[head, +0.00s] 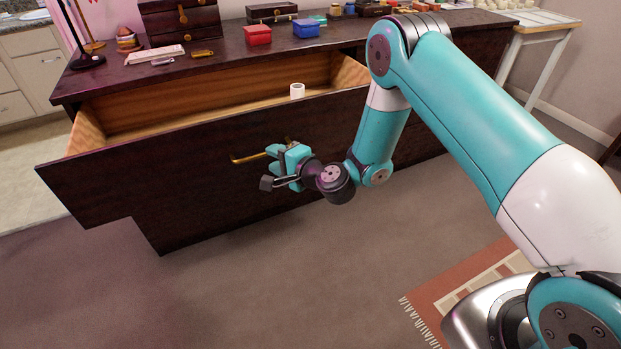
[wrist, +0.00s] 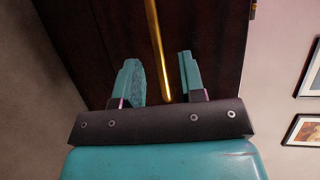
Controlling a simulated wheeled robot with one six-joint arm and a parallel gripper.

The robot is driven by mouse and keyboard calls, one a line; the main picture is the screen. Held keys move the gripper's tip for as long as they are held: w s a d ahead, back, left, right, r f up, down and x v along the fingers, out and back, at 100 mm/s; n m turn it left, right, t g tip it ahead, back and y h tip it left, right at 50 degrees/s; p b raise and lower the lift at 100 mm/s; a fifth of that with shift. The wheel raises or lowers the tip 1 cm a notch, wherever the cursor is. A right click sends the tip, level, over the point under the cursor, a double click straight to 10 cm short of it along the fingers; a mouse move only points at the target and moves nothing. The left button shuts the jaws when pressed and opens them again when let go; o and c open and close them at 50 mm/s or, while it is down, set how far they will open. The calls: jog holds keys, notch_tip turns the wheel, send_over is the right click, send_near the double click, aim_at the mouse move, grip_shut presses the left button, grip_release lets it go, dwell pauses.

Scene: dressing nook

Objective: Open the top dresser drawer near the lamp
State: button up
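The dresser (head: 215,52) is dark wood, and its wide top drawer (head: 130,175) stands pulled out, its light wooden interior showing. A brass bar handle (head: 248,158) is on the drawer front. My gripper (head: 283,152) is at the right part of this handle. In the wrist view, the two teal fingers (wrist: 160,82) are apart, with the brass bar (wrist: 155,45) running between them and gaps visible beside it. Whether a finger touches the bar is unclear. The lamp's black base and stem (head: 87,61) stand at the dresser top's left end.
A small white cylinder (head: 297,91) shows at the open drawer's front edge. Boxes, including a red one (head: 258,35) and a blue one (head: 306,28), stand on the dresser top. A patterned rug (head: 470,288) lies at lower right. Floor before the drawer is clear.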

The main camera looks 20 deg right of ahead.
jog(key=b+v, duration=1.2)
jog(key=b, duration=0.3)
jog(key=shift+s+d+r, duration=0.15)
jog(key=shift+s+d, duration=0.05)
jog(key=shift+s, duration=0.1)
